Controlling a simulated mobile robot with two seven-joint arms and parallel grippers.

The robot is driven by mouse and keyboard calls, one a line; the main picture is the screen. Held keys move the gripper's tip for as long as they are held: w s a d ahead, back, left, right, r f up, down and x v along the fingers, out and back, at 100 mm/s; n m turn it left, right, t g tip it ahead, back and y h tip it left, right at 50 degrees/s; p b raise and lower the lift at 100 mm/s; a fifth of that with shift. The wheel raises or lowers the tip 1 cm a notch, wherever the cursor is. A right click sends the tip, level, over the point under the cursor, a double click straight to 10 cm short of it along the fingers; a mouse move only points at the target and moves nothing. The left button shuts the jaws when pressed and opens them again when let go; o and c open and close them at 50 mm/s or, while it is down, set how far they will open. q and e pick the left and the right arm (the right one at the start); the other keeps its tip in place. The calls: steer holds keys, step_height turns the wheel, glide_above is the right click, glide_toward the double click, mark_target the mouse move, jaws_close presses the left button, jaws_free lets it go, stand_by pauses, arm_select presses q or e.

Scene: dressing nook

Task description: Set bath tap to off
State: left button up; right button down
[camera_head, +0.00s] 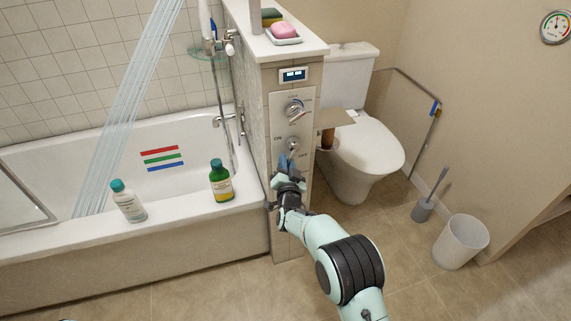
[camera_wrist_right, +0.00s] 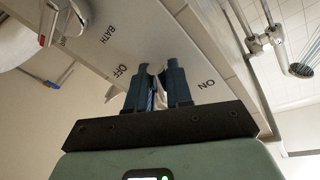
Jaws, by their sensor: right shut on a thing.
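The control panel (camera_head: 292,125) is on the end of the half wall beside the bath. My right gripper (camera_head: 288,165) is at its lower part. In the right wrist view, its two fingers (camera_wrist_right: 158,70) are closed around a pale handle (camera_wrist_right: 154,72), apparently the bath tap. The word OFF is printed left of the fingers and ON right of them, with BATH farther up left. The handle's pivot is hidden by the fingers. Streaks of water (camera_head: 130,85) fall into the bathtub (camera_head: 60,236). My left gripper is not in view.
Two more knobs (camera_head: 294,109) (camera_head: 293,143) and a small display (camera_head: 294,75) are above my gripper. A white bottle (camera_head: 128,203) and a green bottle (camera_head: 221,182) stand on the tub's rim. The toilet (camera_head: 362,150), brush (camera_head: 425,207) and bin (camera_head: 460,243) are at right.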

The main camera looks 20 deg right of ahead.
steer(key=shift+d+f+n+t+b, duration=0.15)
steer(key=shift+d+f+n+b, duration=0.15)
steer(key=shift+n, duration=0.3)
steer(key=shift+d+f+n+t+b, duration=0.1)
steer(key=shift+d+n+t+b, duration=0.1)
steer(key=shift+n+b, duration=0.3)
steer(key=n, duration=0.1)
steer(key=d+n, duration=0.1)
steer(key=shift+f+n+t+b, duration=0.1)
steer(key=shift+n+t+b, duration=0.2)
steer(key=shift+b, duration=0.1)
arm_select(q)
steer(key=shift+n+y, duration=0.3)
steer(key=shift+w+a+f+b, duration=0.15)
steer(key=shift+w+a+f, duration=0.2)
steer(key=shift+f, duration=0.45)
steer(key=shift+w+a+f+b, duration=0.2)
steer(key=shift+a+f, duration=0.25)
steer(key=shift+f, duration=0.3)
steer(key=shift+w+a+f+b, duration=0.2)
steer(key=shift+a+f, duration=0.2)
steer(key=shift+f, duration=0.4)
arm_select(e)
steer(key=shift+d+n+t+y, duration=0.2)
steer(key=shift+d+n, duration=0.15)
steer(key=shift+n, duration=0.4)
steer(key=shift+d+n+t+y, duration=0.1)
steer(key=shift+d+n+y, duration=0.15)
steer(key=shift+n, duration=0.5)
